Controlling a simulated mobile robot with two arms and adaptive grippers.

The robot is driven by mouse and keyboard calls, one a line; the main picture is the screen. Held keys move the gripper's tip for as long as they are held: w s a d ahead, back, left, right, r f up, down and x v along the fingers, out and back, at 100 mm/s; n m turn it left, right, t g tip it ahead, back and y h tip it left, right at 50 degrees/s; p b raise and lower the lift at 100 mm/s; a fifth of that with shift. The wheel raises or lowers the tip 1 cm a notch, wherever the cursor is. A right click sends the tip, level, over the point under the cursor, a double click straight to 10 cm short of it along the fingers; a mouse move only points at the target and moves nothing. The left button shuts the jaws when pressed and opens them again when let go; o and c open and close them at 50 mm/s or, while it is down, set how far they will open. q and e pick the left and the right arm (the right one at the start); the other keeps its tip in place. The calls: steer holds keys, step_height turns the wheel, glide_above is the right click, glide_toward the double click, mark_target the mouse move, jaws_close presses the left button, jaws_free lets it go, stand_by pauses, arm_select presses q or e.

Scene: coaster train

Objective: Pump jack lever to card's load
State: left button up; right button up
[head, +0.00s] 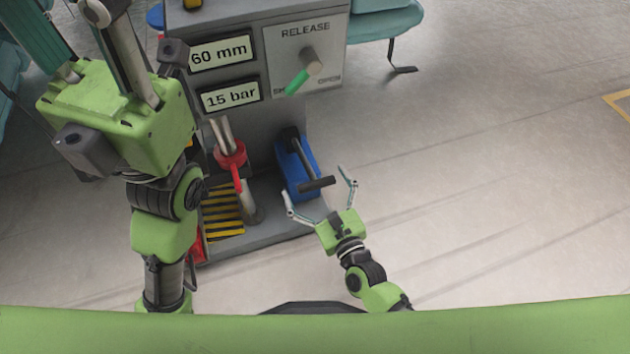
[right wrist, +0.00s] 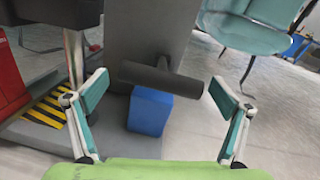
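The jack lever is a dark bar with a black cross handle (head: 318,184) on a blue pump block (head: 297,170) at the unit's lower right. In the right wrist view the cross handle (right wrist: 161,79) lies between my fingers, in front of the blue block (right wrist: 150,110). My right gripper (head: 320,192) is open around the handle's end, and I see no clear contact. Two readouts show 60 mm (head: 221,53) and 15 bar (head: 230,96). The release knob (head: 303,73) has a green pointer angled down-left. No card is in view. My left arm is at the left, its fingertips not clearly visible.
A red collared post (head: 230,158) stands left of the pump beside a yellow-black striped plate (head: 222,212). Teal seats (head: 385,22) are at the top right. The floor (head: 490,180) to the right is clear.

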steer(key=shift+r, duration=0.1)
steer(key=v, duration=0.7)
steer(key=shift+s, duration=0.2)
steer(key=shift+d, duration=0.1)
